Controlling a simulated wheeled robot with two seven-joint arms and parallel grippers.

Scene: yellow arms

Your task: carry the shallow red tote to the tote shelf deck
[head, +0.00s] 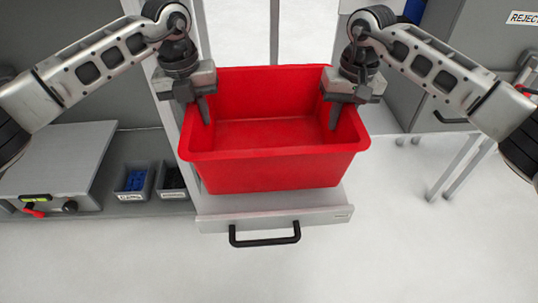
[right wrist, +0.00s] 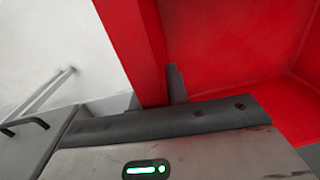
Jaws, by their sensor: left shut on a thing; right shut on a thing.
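The shallow red tote (head: 275,172) is in the middle of the head view, upright and empty inside. My left gripper (head: 201,112) is shut on its left wall, with a finger showing inside the tote. My right gripper (head: 334,114) is shut on its right wall in the same way. The right wrist view shows the tote's red wall (right wrist: 135,45) running into the right gripper (right wrist: 172,85). The outer fingers are mostly hidden. Whether the tote touches the surface under it cannot be told. No deck is clearly identifiable as the tote shelf.
A grey drawer-like front (head: 275,217) with a black handle (head: 265,236) lies below the tote. Small bins (head: 133,182) and a grey box (head: 62,165) stand left. A grey cabinet (head: 425,95) stands right, near a "REJECT" sign (head: 522,18). The floor in front is clear.

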